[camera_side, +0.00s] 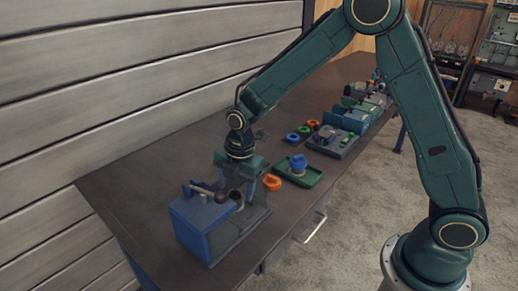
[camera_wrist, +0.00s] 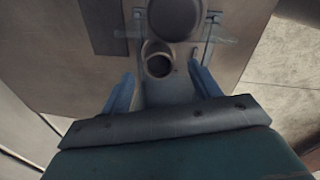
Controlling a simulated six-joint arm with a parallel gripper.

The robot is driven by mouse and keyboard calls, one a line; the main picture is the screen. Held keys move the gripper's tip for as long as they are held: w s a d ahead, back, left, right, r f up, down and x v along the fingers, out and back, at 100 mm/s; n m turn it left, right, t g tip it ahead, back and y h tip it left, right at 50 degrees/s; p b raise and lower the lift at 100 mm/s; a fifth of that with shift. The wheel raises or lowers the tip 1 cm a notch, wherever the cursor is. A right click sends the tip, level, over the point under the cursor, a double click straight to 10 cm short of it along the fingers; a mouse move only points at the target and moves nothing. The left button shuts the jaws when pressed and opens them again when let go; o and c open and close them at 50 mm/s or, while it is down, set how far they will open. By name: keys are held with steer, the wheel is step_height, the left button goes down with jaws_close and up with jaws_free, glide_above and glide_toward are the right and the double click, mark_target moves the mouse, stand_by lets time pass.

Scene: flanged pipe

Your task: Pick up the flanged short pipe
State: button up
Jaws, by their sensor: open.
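A grey, round, open-ended part that looks like the flanged short pipe (camera_wrist: 158,63) shows in the wrist view, its dark bore facing the camera. It lies just ahead of my gripper (camera_wrist: 161,82), between the lines of the two blue-grey fingers. The fingers are apart with nothing held. In the side view my gripper (camera_side: 239,182) points down over the pipe (camera_side: 237,197), which sits beside a blue block on a grey base. Its flange and lower end are hard to make out, and I cannot tell whether the fingers touch it.
The blue block (camera_side: 198,226) with a dark lever stands left of the pipe. An orange part (camera_side: 272,182) and a green tray (camera_side: 305,178) holding a blue-grey piece lie to the right. A dark round disc (camera_wrist: 175,18) is close beyond the pipe. The table's left end is clear.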

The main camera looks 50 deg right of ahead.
steer(key=shift+w+f, duration=0.2)
steer(key=shift+f, duration=0.95)
steer(key=shift+w+f, duration=0.15)
steer(key=shift+f, duration=0.95)
steer(key=shift+c, duration=0.2)
steer(key=c, duration=0.9)
steer(key=shift+r, duration=0.25)
step_height(320, 180, up, 20)
steer(key=shift+f, duration=0.15)
step_height(320, 180, up, 6)
steer(key=r, duration=0.1)
glide_above(234, 195)
steer(key=shift+f, duration=0.25)
